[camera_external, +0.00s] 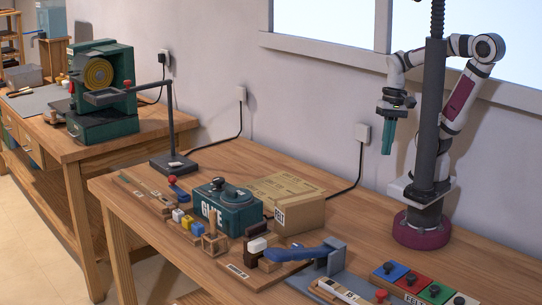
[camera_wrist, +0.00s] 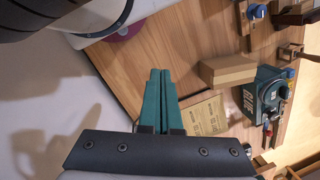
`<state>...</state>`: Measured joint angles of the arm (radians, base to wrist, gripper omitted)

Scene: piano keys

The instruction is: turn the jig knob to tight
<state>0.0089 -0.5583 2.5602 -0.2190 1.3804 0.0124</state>
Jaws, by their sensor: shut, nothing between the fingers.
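My gripper (camera_external: 387,150) has teal fingers pointing down, held high above the back right of the bench, far from the bench-top items. In the wrist view its fingers (camera_wrist: 160,74) are together with nothing between them. A wooden jig with a label plate (camera_external: 240,271) and a blue lever (camera_external: 300,252) sits at the front middle of the bench. A red knob (camera_external: 381,296) shows at the front edge of the picture, beside a labelled board (camera_external: 345,291). A blue knob (camera_wrist: 257,12) on a wooden plate shows in the wrist view. I cannot tell which knob is the jig's, nor its setting.
A green glue box (camera_external: 228,212) stands mid-bench beside a cardboard box (camera_external: 298,214) and flat cardboard (camera_external: 283,187). A dark stand (camera_external: 171,130) rises behind to the left. Coloured panels with black knobs (camera_external: 435,290) lie at front right. The bench beneath my gripper is clear.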

